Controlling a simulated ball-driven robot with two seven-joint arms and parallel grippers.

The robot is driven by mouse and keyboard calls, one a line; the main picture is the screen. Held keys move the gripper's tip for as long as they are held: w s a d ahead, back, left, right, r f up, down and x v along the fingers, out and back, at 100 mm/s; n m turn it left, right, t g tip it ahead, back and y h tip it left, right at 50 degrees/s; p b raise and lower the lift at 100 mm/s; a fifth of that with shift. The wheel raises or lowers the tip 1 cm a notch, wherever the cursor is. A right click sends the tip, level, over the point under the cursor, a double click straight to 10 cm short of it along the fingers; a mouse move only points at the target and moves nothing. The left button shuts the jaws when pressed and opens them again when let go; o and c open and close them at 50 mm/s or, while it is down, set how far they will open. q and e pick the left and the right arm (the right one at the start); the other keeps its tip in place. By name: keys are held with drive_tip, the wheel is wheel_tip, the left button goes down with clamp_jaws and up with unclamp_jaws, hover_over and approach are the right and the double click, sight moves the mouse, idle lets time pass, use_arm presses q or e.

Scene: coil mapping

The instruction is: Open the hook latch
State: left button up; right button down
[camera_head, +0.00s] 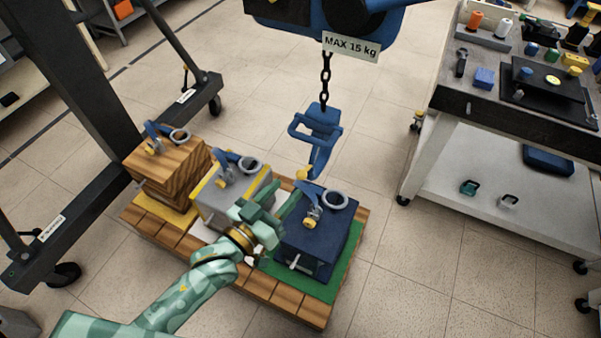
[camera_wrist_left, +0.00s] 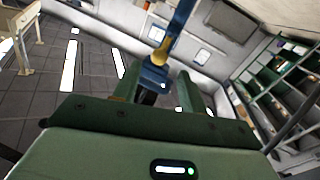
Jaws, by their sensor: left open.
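The blue hook (camera_head: 320,145) hangs on a dark chain below the hoist, above the right side of the pallet. A yellow part (camera_head: 303,173), apparently on its latch, shows at its lower end. My left gripper (camera_head: 278,197) is open, just below and left of the hook, over the grey and blue blocks. In the left wrist view the blue hook (camera_wrist_left: 152,75) and the yellow part (camera_wrist_left: 158,56) appear in line with the gap between my fingers (camera_wrist_left: 158,92). I cannot tell whether they touch, or whether the latch is open or shut. My right gripper is out of view.
A wooden pallet (camera_head: 260,288) carries a wooden block (camera_head: 168,163), a grey block (camera_head: 218,205) and a dark blue block (camera_head: 312,240), each with a ring on top. The hoist (camera_head: 375,18) reads "MAX 15 kg". A workbench (camera_head: 520,100) stands right; clear floor lies between.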

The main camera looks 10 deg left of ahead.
sight(299, 179)
use_arm(q)
drive_tip(key=b+x, duration=0.1)
drive_tip(key=x, duration=0.5)
drive_tip(key=shift+w+d, duration=0.25)
drive_tip(key=shift+w, duration=0.05)
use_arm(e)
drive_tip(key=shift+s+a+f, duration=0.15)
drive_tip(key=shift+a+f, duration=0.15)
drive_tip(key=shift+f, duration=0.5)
